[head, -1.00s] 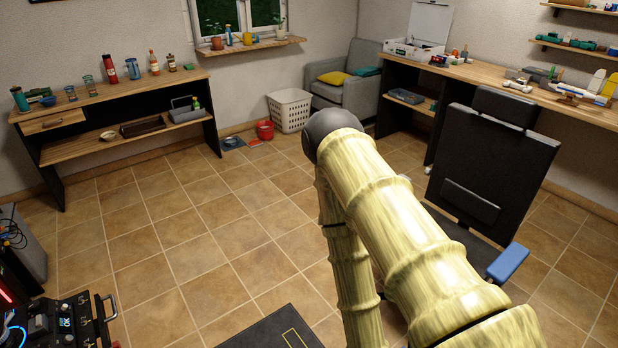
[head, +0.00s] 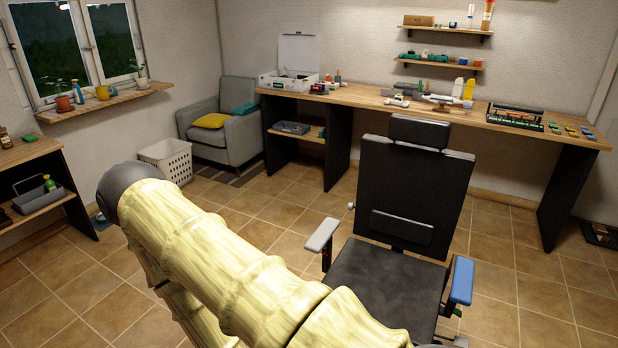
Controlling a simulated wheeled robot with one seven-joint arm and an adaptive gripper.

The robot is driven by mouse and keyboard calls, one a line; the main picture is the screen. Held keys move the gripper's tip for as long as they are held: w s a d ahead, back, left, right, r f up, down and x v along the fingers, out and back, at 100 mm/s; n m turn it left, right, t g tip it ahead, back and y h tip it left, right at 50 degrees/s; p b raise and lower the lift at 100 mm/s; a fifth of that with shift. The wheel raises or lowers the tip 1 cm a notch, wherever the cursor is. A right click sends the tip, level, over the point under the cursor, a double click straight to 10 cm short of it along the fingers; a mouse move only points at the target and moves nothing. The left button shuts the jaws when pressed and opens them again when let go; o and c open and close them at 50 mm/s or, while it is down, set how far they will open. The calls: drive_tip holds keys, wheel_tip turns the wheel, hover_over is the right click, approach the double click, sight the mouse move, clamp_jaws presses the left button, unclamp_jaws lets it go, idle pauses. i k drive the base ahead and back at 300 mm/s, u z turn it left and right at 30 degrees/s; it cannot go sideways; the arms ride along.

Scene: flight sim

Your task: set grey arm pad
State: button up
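A black office chair (head: 385,285) stands right of centre in the head view, its seat facing me. The light grey arm pad (head: 322,234) is on top of its left armrest post. A blue arm pad (head: 461,281) is on the right armrest. I cannot tell from here whether the grey pad sits level or tilted. My bamboo-textured arm crosses the lower left and middle, in front of part of the chair's seat. My gripper is out of view.
A long wooden workbench (head: 375,97) runs along the back wall behind the chair, with model planes and tools on it. A grey armchair (head: 228,135) and a white laundry basket (head: 166,160) stand at the back left. Tiled floor (head: 560,290) is clear to the chair's right.

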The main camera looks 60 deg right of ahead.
sight(315, 243)
drive_tip(key=z, duration=0.7)
drive_tip(key=i, duration=0.95)
drive_tip(key=z, duration=0.9)
